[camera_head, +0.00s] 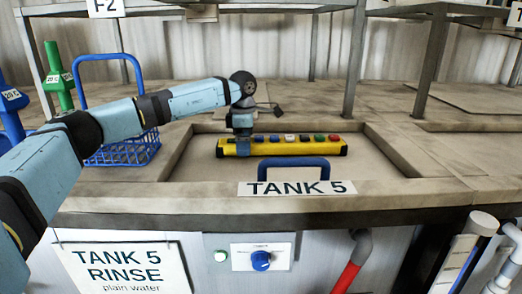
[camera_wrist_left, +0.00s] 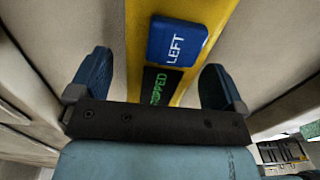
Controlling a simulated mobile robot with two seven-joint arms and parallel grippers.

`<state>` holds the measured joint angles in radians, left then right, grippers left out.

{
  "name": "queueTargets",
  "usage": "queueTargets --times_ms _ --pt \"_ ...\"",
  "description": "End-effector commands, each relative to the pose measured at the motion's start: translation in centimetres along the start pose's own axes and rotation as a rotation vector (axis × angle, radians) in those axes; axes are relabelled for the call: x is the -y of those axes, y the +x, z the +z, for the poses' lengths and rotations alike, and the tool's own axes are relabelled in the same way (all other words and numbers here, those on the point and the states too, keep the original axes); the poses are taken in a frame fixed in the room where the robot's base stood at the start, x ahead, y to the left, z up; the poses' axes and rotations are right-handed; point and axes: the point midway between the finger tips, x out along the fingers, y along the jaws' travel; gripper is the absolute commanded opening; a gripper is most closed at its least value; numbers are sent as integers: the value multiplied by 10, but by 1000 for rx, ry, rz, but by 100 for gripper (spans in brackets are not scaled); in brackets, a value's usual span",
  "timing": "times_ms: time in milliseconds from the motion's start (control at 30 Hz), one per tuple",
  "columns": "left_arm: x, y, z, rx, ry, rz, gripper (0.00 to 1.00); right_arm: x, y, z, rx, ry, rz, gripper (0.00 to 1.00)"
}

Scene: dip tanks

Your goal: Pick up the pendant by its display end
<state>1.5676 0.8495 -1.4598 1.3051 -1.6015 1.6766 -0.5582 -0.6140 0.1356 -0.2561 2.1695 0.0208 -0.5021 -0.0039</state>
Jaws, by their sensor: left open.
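The pendant (camera_head: 300,149) is a long yellow bar with a row of coloured buttons, lying flat across the recessed lid of tank 5. My left gripper (camera_head: 243,148) points down over its left part, close to the left end. In the left wrist view, my open left gripper (camera_wrist_left: 158,82) has one blue finger on each side of the pendant (camera_wrist_left: 193,70), with visible gaps. Between the fingers are the dark display (camera_wrist_left: 160,84) with green letters, partly hidden by the gripper body, and a blue button marked LEFT (camera_wrist_left: 176,42). My right gripper is not in view.
A blue lid handle (camera_head: 293,161) stands just in front of the pendant, behind the TANK 5 sign (camera_head: 297,188). A blue wire basket (camera_head: 125,150) is at the left. Metal frame posts (camera_head: 355,60) rise behind. The lid right of the pendant is clear.

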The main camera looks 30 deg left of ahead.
Motion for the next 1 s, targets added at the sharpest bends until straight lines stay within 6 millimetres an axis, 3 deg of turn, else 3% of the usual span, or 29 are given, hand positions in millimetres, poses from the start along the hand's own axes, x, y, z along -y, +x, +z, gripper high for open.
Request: queueTargets --times_ms 200,467,767,1000 --pt "0 2 0 1 0 1 96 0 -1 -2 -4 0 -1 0" --pt "0 1 0 1 1 1 37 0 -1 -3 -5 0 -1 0" --pt "0 -4 1 5 1 3 37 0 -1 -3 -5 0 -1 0" --pt "0 -37 1 7 1 5 37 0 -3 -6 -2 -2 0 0"
